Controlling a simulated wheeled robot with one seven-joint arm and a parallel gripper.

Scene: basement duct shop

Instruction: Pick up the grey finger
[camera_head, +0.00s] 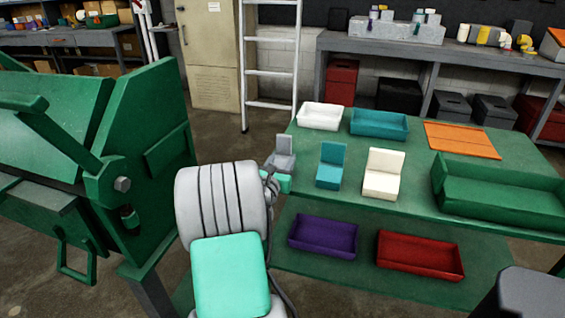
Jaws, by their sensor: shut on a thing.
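The grey finger (285,147), an L-shaped block with an upright back, is at the left end of the green table. My gripper (277,177) is at its near side, shut on it. My own arm hides most of the jaws and part of the finger's lower side. I cannot tell whether the finger touches the table. A teal finger (330,166) and a cream finger (382,174) of similar shape stand upright in a row to its right.
Behind stand a white tray (320,116) and a teal tray (379,125). An orange panel (462,140) and a long green tray (500,207) lie to the right. Purple (323,236) and red (419,255) trays sit on the lower shelf. A large green machine (130,150) stands close at left.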

